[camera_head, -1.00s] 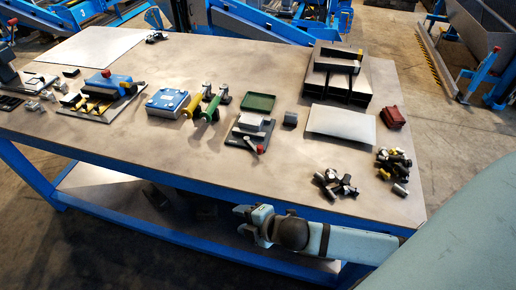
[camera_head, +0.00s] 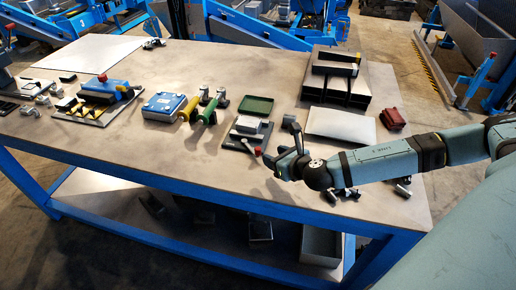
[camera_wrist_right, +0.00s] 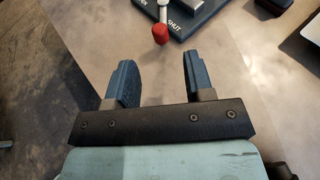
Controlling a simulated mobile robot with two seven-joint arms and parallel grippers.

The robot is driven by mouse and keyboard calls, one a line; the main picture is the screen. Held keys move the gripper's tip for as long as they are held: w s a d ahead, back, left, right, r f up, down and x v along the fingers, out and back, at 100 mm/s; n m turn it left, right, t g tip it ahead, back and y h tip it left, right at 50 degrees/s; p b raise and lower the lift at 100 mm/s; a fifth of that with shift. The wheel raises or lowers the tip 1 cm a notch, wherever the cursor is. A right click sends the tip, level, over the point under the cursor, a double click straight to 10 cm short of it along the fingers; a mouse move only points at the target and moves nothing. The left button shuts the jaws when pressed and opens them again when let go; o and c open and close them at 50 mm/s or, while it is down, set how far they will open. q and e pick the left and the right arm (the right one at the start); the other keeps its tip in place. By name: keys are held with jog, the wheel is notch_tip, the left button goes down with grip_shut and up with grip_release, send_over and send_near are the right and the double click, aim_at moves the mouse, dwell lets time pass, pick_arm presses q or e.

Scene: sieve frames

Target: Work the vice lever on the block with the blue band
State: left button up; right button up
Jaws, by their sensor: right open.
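A small vice (camera_head: 240,138) with a dark base and a pale grey block (camera_head: 249,124) stands near the table's middle. Its lever ends in a red knob (camera_head: 257,152). I cannot make out a blue band on it. In the right wrist view the lever's red knob (camera_wrist_right: 160,34) lies just beyond my fingertips, between the OPEN and SHUT labels on the dark base (camera_wrist_right: 195,14). My right gripper (camera_head: 281,146) is open and empty, just right of the knob in the head view. Its fingers (camera_wrist_right: 158,62) are apart, with the knob ahead of the gap. My left gripper is out of view.
A green tray (camera_head: 256,106) stands behind the vice. Green and yellow handled tools (camera_head: 205,110) and a blue box (camera_head: 166,106) stand to its left. A white plate (camera_head: 340,123) and a red box (camera_head: 392,118) lie right. My right forearm covers some small parts.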

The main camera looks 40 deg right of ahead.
aim_at(259, 150)
jog(key=x, duration=0.9)
jog(key=shift+p, duration=0.3)
grip_shut()
